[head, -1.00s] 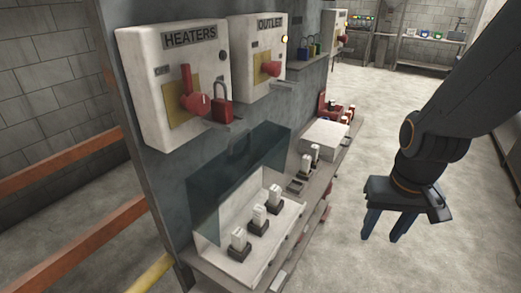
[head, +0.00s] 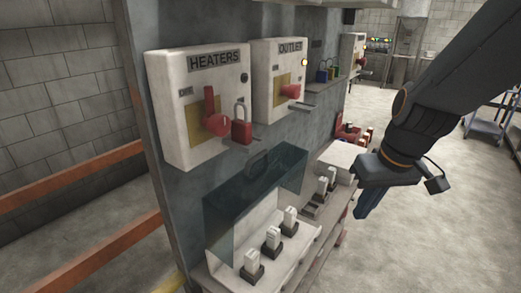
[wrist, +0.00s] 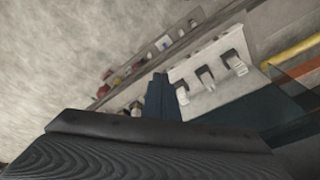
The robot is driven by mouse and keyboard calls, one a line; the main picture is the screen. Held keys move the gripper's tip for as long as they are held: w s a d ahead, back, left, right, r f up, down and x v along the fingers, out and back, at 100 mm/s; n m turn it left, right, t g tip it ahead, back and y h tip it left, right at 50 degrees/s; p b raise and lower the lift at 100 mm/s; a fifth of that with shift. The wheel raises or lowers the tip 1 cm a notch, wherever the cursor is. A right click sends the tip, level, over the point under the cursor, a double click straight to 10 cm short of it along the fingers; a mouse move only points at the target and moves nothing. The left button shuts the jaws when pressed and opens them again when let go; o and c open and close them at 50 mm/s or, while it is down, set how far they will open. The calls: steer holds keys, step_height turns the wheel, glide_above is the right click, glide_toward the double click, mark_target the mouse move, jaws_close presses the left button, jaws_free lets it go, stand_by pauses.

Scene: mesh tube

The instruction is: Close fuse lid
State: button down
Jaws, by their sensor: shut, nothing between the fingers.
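The fuse lid (head: 257,187) is a clear, dark-tinted cover with a handle on its top edge. It stands raised against the panel behind the fuse box (head: 285,262), and several white fuses (head: 273,238) sit exposed in a row. My gripper (head: 366,205) is shut and empty, to the right of the fuse box, pointing down and apart from the lid. In the wrist view my gripper's fingers (wrist: 158,98) show beside the white fuse box (wrist: 213,68). The tinted lid (wrist: 262,112) shows partly behind my gripper's body.
Above the lid are the HEATERS box (head: 203,110) with a red padlock (head: 241,126) and the OUTLET box (head: 280,80). A closed white box (head: 343,157) stands farther along the shelf. Open floor (head: 420,240) lies to the right.

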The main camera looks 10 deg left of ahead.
steer(key=w+a+r+n+y, duration=0.2)
steer(key=a+r+n, duration=0.3)
steer(key=a+r, duration=0.45)
steer(key=w+a+r+n+y, duration=0.1)
steer(key=a+r+n+y, duration=0.25)
steer(key=a+r, duration=0.6)
steer(key=shift+n+t+h, duration=0.25)
steer(key=shift+t+h, duration=0.05)
steer(key=shift+h, duration=0.15)
steer(key=p+x, duration=0.2)
steer(key=x, duration=0.9)
steer(key=shift+a+p, duration=0.1)
steer(key=shift+p, duration=0.25)
steer(key=shift+f, duration=0.1)
